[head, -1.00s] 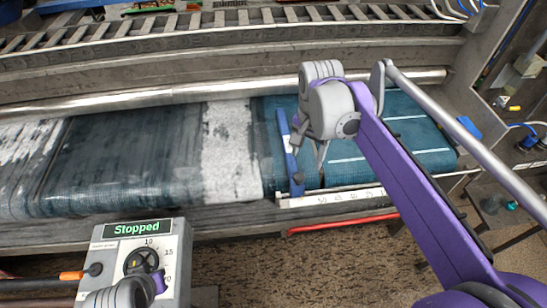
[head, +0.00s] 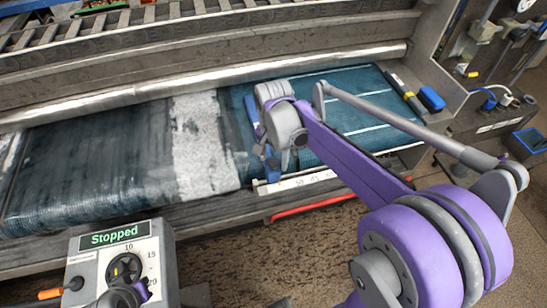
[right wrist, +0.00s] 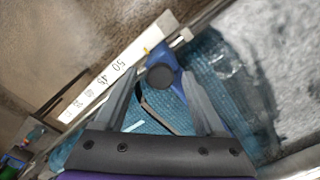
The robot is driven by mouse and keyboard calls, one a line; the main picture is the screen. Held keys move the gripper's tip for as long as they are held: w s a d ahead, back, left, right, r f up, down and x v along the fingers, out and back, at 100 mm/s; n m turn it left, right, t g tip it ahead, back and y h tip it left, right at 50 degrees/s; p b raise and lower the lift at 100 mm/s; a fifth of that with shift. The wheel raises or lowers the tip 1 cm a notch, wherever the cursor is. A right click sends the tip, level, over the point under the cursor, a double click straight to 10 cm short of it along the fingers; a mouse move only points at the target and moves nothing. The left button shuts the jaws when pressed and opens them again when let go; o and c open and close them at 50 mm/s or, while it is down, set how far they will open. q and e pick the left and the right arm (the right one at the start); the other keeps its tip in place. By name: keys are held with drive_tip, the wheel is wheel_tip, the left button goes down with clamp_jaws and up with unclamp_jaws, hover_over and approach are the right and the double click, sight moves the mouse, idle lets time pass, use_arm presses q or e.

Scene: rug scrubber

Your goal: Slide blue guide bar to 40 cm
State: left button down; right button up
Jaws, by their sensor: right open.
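The blue guide bar (head: 253,120) lies across the teal belt, partly hidden behind my right arm. It also shows in the right wrist view (right wrist: 176,62), with a dark round knob (right wrist: 160,77) near its end.
The control box (head: 157,243) reads "Stopped" and has a black dial and an orange-handled lever. A metal roller (head: 200,82) runs behind the belt. A red bar (head: 315,203) lies below the scale. A blue block (head: 431,99) sits at the right end.

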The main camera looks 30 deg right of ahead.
clamp_jaws()
idle(0.4)
idle(1.0)
